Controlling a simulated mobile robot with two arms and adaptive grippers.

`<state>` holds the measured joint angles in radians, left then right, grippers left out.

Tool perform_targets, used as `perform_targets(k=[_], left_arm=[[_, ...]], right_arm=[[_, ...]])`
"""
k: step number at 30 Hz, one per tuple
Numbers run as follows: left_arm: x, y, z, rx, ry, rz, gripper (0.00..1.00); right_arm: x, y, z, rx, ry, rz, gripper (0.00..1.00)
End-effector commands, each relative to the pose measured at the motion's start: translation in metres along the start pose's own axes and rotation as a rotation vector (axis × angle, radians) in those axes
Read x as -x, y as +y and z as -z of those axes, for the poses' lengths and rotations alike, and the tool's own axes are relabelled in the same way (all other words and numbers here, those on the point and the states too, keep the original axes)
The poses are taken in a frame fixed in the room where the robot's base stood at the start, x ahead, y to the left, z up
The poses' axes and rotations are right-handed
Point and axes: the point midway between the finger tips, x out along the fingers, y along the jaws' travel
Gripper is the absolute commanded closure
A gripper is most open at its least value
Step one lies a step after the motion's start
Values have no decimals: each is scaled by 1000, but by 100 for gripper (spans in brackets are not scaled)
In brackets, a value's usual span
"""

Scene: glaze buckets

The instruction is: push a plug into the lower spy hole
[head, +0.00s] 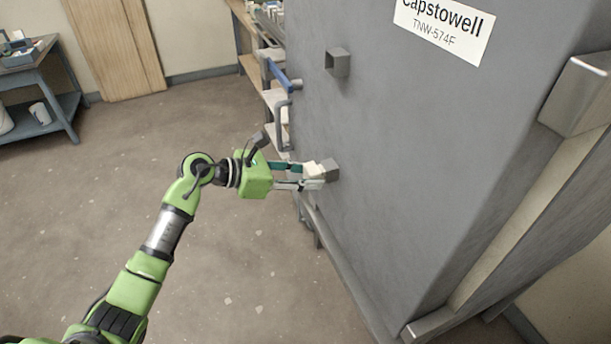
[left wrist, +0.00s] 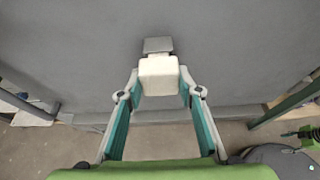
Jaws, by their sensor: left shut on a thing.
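The big grey kiln (head: 420,150) carries a "Capstowell TNW-574F" label. Two short square tubes stick out of its left face: the upper spy hole (head: 337,62) and the lower spy hole (head: 330,170). My left gripper (head: 303,176) is shut on a pale, blocky plug (head: 313,169) right at the lower tube. In the left wrist view the plug (left wrist: 160,77) sits between the fingertips, with the grey lower tube (left wrist: 157,45) just beyond it. A narrower part shows between block and tube; whether it is inside the hole is hidden.
A shelf unit (head: 248,60) and a blue-handled rail (head: 277,74) stand behind the kiln's left edge. A grey table (head: 50,90) with a tray and a white vessel is at the far left. Wooden boards (head: 115,45) lean on the wall. The floor between is clear.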

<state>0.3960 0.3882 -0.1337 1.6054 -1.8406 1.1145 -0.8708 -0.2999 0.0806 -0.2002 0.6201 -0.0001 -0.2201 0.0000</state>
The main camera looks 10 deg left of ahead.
Motion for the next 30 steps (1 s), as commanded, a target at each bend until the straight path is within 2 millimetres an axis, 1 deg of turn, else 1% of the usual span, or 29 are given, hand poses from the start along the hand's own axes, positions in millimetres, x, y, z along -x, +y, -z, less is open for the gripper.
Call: perform_targets(k=[12, 19, 20, 21, 22, 29, 30], left_arm=[[-8, 0, -4, -2, -2, 0, 94], [-8, 0, -4, -1, -1, 0, 94], [-8, 0, -4, -1, -1, 0, 60], [-8, 0, -4, -1, -1, 0, 49], [-8, 0, -4, -1, -1, 0, 48], [-8, 0, -4, -1, -1, 0, 48], [-8, 0, -3, 0, 1, 0, 40]], right_arm=[[-4, -1, 0, -1, 0, 1, 51], [-3, -1, 0, -1, 0, 1, 51], [-3, -1, 0, -1, 0, 1, 51], [-3, -1, 0, -1, 0, 1, 51], [-3, -1, 0, -1, 0, 1, 51], [-3, -1, 0, -1, 0, 1, 51], [-4, -1, 0, -1, 0, 1, 51]])
